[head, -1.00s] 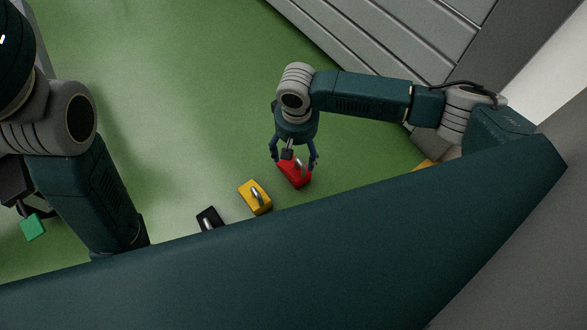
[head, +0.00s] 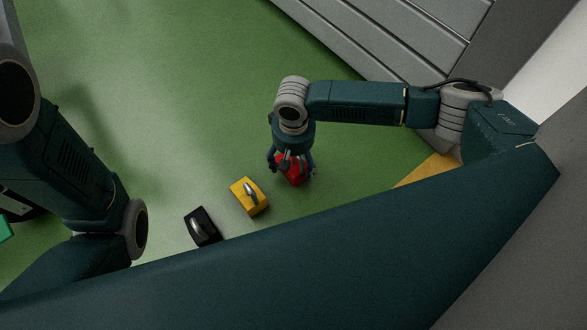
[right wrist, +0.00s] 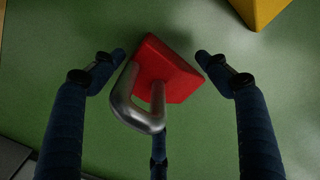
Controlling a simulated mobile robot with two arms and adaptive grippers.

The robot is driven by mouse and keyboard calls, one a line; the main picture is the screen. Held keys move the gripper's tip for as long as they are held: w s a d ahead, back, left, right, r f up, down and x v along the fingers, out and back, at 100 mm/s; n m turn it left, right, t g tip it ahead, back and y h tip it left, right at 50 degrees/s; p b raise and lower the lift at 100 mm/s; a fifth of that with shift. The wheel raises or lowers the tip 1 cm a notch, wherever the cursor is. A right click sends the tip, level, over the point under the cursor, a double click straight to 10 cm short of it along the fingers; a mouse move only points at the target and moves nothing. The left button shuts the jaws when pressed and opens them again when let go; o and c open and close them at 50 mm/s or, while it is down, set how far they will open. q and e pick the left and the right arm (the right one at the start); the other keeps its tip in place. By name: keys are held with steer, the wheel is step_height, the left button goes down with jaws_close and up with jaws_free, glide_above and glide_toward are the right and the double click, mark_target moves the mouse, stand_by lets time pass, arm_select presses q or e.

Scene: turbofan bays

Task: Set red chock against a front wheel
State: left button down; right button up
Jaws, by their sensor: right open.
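The red chock (head: 292,172) with a metal loop handle lies on the green floor below my right gripper (head: 291,163), partly hidden by its fingers. In the right wrist view the red chock (right wrist: 168,72) and its handle sit between the spread fingers of my right gripper (right wrist: 160,60), with gaps on both sides. The right gripper is open and holds nothing. My left arm is at the left of the head view, but its gripper is not visible. No front wheel can be made out.
A yellow chock (head: 250,197) lies left of the red one; its corner shows in the right wrist view (right wrist: 262,8). A black chock (head: 203,227) lies farther left. A green block (head: 4,229) is cut off at the left edge. Grey slatted panels (head: 390,35) stand at upper right. Green floor is clear above the chocks.

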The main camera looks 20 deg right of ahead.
steer(key=c, duration=1.5)
steer(key=shift+c, duration=0.3)
steer(key=shift+w+a+r, duration=0.1)
steer(key=shift+r, duration=0.1)
